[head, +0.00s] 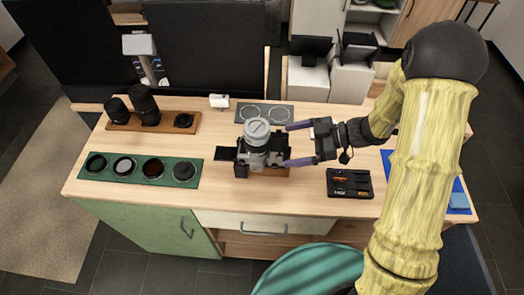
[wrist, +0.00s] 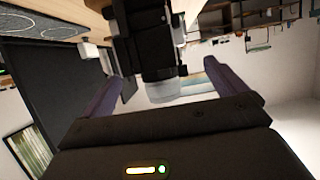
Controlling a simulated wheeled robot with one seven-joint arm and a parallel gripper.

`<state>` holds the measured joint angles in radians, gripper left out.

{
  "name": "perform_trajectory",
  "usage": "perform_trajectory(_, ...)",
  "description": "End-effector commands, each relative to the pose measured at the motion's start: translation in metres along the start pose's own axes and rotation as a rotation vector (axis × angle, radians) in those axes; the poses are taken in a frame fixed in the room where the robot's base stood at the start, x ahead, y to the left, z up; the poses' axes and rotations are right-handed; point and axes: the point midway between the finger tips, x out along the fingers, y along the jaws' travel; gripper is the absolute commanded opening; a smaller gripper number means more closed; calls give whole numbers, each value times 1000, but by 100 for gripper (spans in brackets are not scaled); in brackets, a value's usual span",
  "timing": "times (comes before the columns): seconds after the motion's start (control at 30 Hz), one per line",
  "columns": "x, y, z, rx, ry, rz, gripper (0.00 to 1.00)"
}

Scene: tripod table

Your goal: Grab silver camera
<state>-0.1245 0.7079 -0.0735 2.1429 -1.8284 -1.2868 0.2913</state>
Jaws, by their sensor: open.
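The silver camera (head: 257,148) stands near the middle of the wooden table, with a grey round lens or cap on top and dark side parts. A small brown wooden base shows beneath it. My gripper (head: 288,145) is open and comes from the right, with its two purple fingers on the far and near sides of the camera's right part. In the wrist view the camera (wrist: 150,45) is dark with a pale round end and sits between the open fingers (wrist: 158,85). I cannot tell whether the fingers touch it.
A green mat (head: 138,170) with several round filters lies front left. A wooden tray (head: 160,127) with black lenses stands behind it. A grey mat (head: 264,107) lies behind the camera. A black tool tray (head: 349,183) and a blue mat (head: 456,196) lie to the right. A teal chair (head: 315,268) stands in front.

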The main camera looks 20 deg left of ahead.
Motion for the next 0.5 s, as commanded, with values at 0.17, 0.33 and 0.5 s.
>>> perform_trajectory(0.17, 0, 0, 0, 0, 0, 0, 97)
perform_trajectory(0.33, 5, 1, -1, 0, 0, -2, 97)
perform_trajectory(0.5, 27, 6, -4, 0, 1, -5, 97)
